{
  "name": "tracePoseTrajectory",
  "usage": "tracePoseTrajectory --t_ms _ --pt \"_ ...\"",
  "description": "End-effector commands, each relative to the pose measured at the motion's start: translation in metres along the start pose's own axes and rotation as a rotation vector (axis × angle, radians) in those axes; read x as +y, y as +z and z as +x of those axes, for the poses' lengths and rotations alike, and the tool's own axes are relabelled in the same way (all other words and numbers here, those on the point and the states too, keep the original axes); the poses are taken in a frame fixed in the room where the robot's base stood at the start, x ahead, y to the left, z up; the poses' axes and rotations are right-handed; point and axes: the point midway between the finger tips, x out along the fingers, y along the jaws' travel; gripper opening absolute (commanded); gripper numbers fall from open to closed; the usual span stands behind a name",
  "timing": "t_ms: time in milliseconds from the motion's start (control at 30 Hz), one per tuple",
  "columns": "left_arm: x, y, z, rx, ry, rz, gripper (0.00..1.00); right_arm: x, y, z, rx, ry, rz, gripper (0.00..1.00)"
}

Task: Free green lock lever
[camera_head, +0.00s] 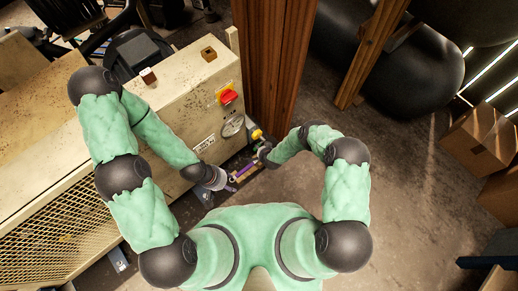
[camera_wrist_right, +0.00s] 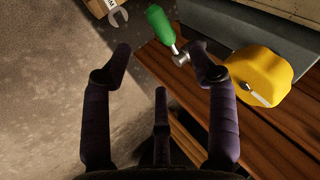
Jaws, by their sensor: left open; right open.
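The green lock lever (camera_wrist_right: 160,24) shows in the right wrist view at the top middle, with a metal stem at its lower end. My right gripper (camera_wrist_right: 160,58) is open, with its fingers spread and nothing between them. The lever lies beyond the fingertips, its stem close to the right fingertip; I cannot tell whether they touch. I cannot make out the lever in the head view. There my left gripper (camera_head: 230,184) is small, low by the compressor's (camera_head: 170,105) right end; it is open. The right gripper is near that end too.
A yellow rounded part (camera_wrist_right: 258,76) is right of the lever, above brown wooden slats (camera_wrist_right: 195,100). A red switch (camera_head: 228,96) is on the compressor. A wooden post (camera_head: 275,65) stands behind it. Floor at right is clear up to cardboard boxes (camera_head: 480,138).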

Motion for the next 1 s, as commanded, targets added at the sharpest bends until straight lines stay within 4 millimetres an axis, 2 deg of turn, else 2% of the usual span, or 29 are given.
tracePoseTrajectory --t_ms 33,200,400,600,900,933,1000 --pt "-0.003 0.0 0.008 0.0 0.0 0.0 0.54 0.002 0.002 0.013 0.0 -0.001 -0.001 0.59" --pt "-0.009 -0.001 0.025 0.0 0.0 0.0 0.54 0.002 0.003 0.045 0.0 0.0 -0.001 0.59" --pt "-0.014 -0.001 0.038 -0.001 0.0 0.0 0.54 0.002 0.002 0.072 -0.001 0.0 -0.002 0.59" --pt "-0.016 -0.002 0.044 0.0 0.0 0.0 0.54 0.001 0.002 0.084 -0.002 0.001 -0.001 0.59" --pt "-0.016 -0.002 0.044 0.0 0.0 0.0 0.54 0.0 0.0 0.085 -0.001 0.0 -0.001 0.59" --pt "-0.016 -0.002 0.044 0.0 0.0 0.0 0.54 0.0 0.0 0.085 -0.001 0.0 -0.001 0.56" --pt "-0.016 -0.002 0.044 0.0 0.0 0.0 0.54 0.0 0.0 0.085 -0.001 0.0 -0.001 0.36"
